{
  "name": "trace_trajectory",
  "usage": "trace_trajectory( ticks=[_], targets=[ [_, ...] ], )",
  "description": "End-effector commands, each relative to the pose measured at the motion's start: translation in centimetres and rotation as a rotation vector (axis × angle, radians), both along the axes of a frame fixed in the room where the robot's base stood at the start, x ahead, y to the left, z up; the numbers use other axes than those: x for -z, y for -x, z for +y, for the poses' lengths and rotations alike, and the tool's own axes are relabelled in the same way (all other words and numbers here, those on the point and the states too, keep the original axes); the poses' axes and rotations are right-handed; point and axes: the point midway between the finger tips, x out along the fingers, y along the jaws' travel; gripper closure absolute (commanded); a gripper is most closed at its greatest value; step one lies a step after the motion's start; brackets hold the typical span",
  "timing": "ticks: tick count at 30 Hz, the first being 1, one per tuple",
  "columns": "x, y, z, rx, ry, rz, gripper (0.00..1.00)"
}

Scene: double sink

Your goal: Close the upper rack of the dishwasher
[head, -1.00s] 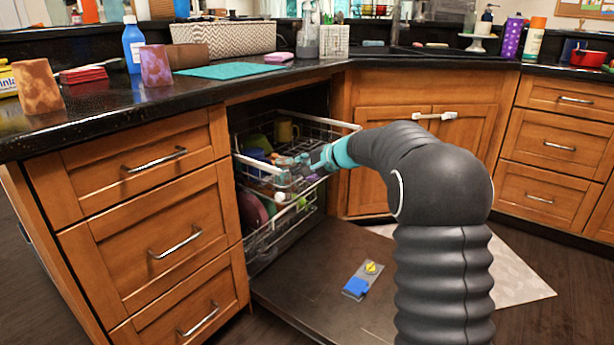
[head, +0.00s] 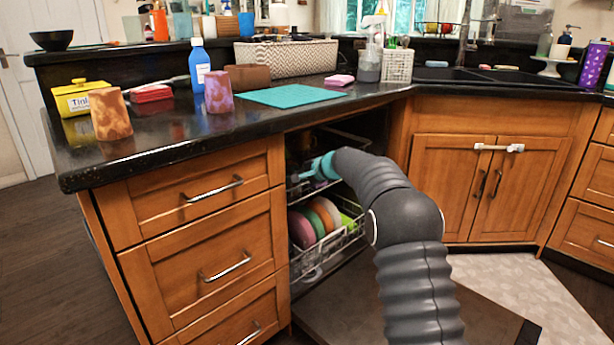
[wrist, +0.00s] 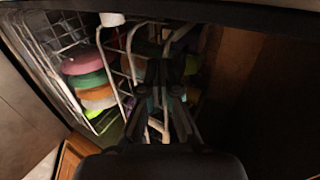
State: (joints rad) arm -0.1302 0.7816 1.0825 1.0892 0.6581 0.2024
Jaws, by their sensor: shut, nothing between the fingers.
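The upper rack (head: 299,186) is a white wire basket, now mostly inside the dark dishwasher opening under the counter. My gripper (head: 303,172) is shut and empty at the rack's front, with its tip in the opening. In the wrist view my gripper (wrist: 160,80) is among pale rack wires (wrist: 130,50); whether it touches them I cannot tell. The arm and shadow hide much of the rack and its contents. The lower rack (head: 340,240) sits below, pulled partly out, with colored plates (head: 318,218) standing in it.
The dishwasher door (head: 390,300) lies open, low over the floor beneath my arm. Wooden drawers (head: 205,235) stand left of the opening and a sink cabinet (head: 470,180) right. The black counter (head: 170,140) overhangs above, carrying a teal mat (head: 290,96) and several items.

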Motion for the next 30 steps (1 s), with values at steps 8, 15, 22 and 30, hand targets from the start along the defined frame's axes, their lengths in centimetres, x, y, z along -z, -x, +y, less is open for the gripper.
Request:
trace_trajectory(
  ticks=[8, 15, 22, 30],
  targets=[
    [0.0, -0.3, 0.7, 0.000, 0.000, 0.000, 1.00],
    [0.1, -0.3, 0.7, 0.000, 0.000, 0.000, 1.00],
    [0.3, 0.0, 0.2, -0.001, 0.000, 0.000, 1.00],
    [-0.2, 2.1, -2.9, 0.002, 0.000, -0.005, 1.00]
  ],
)
